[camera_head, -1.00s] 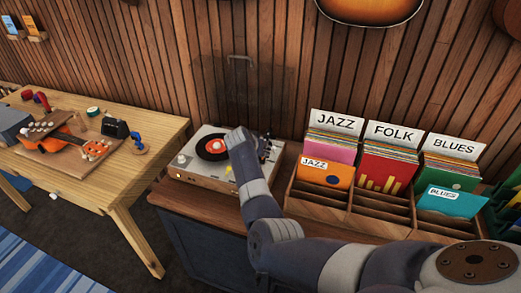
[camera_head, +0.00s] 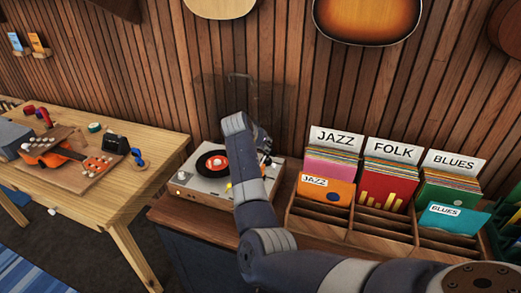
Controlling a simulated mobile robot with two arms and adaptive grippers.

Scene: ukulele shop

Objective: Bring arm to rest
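My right arm comes in from the lower right and bends up in front of the turntable (camera_head: 205,185). Its wrist end overlaps the right side of the turntable in this view. A dark part, possibly my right gripper (camera_head: 262,140), shows just beside the wrist end; its fingers cannot be made out, and I see nothing clearly held. The turntable carries a black record with a red-orange label (camera_head: 213,163), and its clear lid (camera_head: 222,95) stands open. My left arm and gripper are not in view.
A wooden record bin (camera_head: 375,240) with JAZZ, FOLK and BLUES sections stands right of the turntable on the cabinet. A wooden workbench (camera_head: 150,147) at the left holds an orange ukulele (camera_head: 45,154) and small tools. Ukuleles hang on the slatted wall behind.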

